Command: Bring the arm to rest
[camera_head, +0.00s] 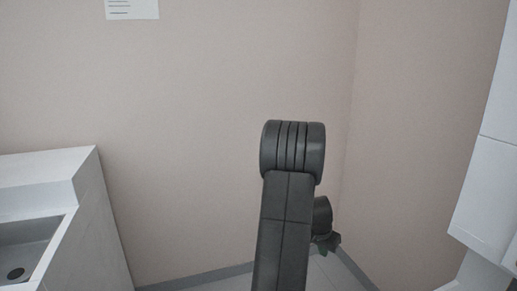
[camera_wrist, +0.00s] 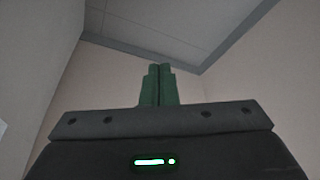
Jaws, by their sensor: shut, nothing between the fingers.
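My gripper (camera_wrist: 159,84) shows in the wrist view as two green fingers side by side, shut with nothing between them. Beyond the fingers are bare walls and a grey band along an edge. In the head view my dark arm rises in the middle, bent at a rounded joint. A small part of my gripper (camera_head: 328,243) shows low behind the arm, to its right; the arm hides much of it. It touches nothing that I can see.
A white counter with a sink (camera_head: 28,246) stands at the left. White cabinets (camera_head: 488,190) are at the right edge. A plain beige wall (camera_head: 200,120) with a paper sheet (camera_head: 131,9) is ahead, meeting another wall in a corner. Some floor (camera_head: 330,272) shows behind my arm.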

